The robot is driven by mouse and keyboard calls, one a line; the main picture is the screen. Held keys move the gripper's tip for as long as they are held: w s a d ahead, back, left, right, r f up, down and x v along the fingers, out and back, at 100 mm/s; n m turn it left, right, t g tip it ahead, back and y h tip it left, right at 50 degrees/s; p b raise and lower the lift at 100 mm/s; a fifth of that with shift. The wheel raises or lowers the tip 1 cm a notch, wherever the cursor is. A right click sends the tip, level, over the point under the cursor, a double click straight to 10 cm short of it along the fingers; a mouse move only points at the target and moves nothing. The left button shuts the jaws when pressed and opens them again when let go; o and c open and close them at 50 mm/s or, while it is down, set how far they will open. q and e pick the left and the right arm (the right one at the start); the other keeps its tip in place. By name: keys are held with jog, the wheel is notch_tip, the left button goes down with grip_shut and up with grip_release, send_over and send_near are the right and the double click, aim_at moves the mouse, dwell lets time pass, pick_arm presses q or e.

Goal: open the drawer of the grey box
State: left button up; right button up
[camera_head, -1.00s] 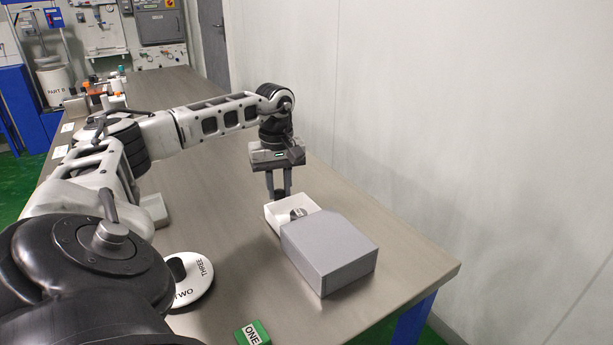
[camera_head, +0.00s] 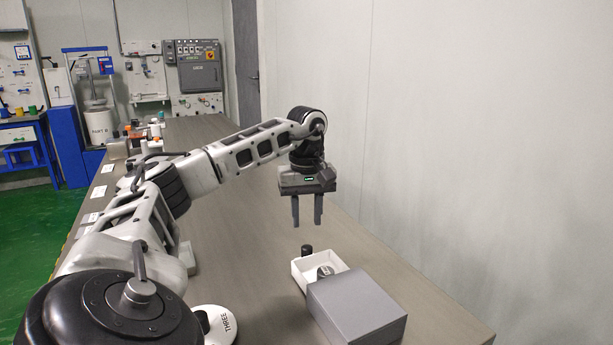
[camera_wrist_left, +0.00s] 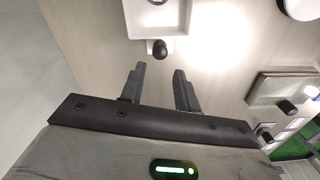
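The grey box (camera_head: 358,308) sits on the table, partly cut off by the bottom of the head view. Its white drawer (camera_head: 299,277) stands pulled out on the far side, with a small dark-and-light round item (camera_head: 325,271) inside. A black knob (camera_head: 307,251) is on the drawer's far end. My left gripper (camera_head: 307,222) is open and empty, above the knob and apart from it. In the left wrist view, the fingers (camera_wrist_left: 158,70) are spread, with the knob (camera_wrist_left: 157,48) and drawer (camera_wrist_left: 205,42) beyond their tips. My right gripper is not in view.
A white disc marked THREE (camera_head: 222,327) lies left of the box, partly hidden by my arm. A wall runs along the table's right side. Small bottles (camera_head: 155,127) stand at the table's far end. The table (camera_head: 240,255) between disc and drawer is clear.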

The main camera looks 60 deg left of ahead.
pick_arm(q)
notch_tip(320, 180, up, 9)
jog(key=p, duration=0.2)
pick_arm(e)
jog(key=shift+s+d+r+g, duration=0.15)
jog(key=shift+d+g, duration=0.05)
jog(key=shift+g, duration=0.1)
pick_arm(q)
jog(key=shift+f, duration=0.1)
